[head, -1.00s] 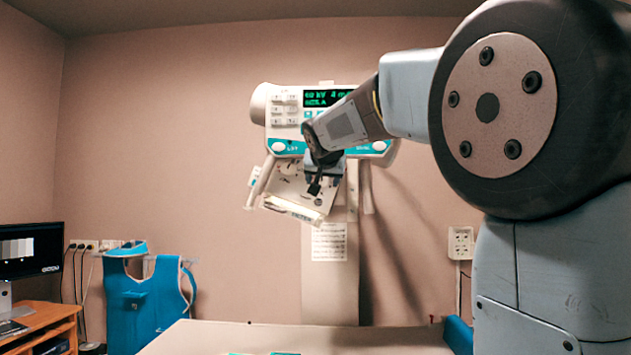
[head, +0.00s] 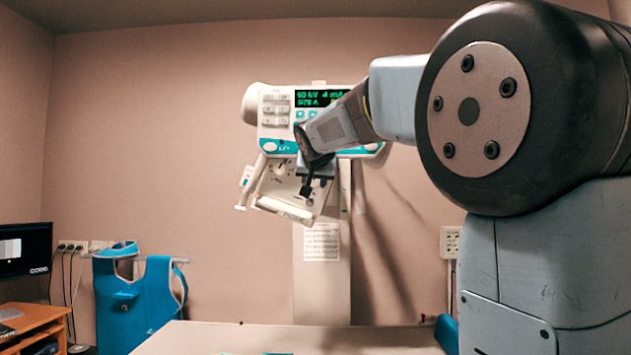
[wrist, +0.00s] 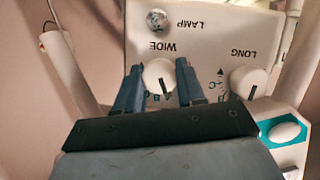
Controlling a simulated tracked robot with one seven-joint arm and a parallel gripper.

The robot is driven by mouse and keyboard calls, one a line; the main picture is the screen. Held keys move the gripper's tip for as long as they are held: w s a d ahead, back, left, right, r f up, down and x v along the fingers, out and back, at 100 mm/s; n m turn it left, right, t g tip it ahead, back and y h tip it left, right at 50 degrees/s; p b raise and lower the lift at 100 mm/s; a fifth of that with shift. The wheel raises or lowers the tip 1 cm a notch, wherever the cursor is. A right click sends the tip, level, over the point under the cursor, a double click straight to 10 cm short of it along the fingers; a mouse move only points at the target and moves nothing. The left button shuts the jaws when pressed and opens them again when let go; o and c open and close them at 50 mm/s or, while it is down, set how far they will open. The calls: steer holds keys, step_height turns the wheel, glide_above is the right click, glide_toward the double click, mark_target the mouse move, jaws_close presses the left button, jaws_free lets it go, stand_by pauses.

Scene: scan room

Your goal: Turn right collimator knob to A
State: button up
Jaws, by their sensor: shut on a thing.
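The tilted collimator panel (head: 272,186) hangs below the console in the head view. In the wrist view its face (wrist: 205,48) carries two white round knobs. The knob by the word WIDE (wrist: 158,74) is between the two fingers of my gripper (wrist: 159,86), which is shut on it. Its dark pointer line points down, slightly right. The knob by the word LONG (wrist: 248,80) is to the right, clear of the fingers; its dark line also points down. Some letters around the knobs are partly hidden. In the head view my gripper (head: 306,188) is at the panel, and its fingers hide the knob.
A console with a green display (head: 320,98) is above the panel. A metal LAMP button (wrist: 157,20) is above the WIDE knob. A white bar (wrist: 72,65) runs left of the panel. A pale table (head: 290,338) is in front; a blue apron (head: 135,305) stands at left.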

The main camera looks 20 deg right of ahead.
steer(key=shift+m, duration=0.3)
steer(key=shift+c, duration=0.2)
steer(key=o, duration=1)
steer(key=shift+o, duration=0.2)
steer(key=v, duration=1.3)
steer(key=shift+s, duration=0.45)
steer(key=shift+d, duration=0.1)
steer(key=s+f+n+g+y, duration=0.1)
steer(key=s+f+g, duration=0.1)
steer(key=s+f, duration=0.6)
steer(key=s+d+f+n+g+y, duration=0.1)
steer(key=s+f, duration=0.7)
steer(key=f, duration=0.8)
steer(key=s+d+f+n+g+y, duration=0.1)
steer(key=s+f+g, duration=0.3)
steer(key=s+f, duration=0.5)
step_height(320, 180, down, 3)
steer(key=shift+d+f+n+g, duration=0.2)
steer(key=shift+d+n+g, duration=0.1)
steer(key=shift+n, duration=0.5)
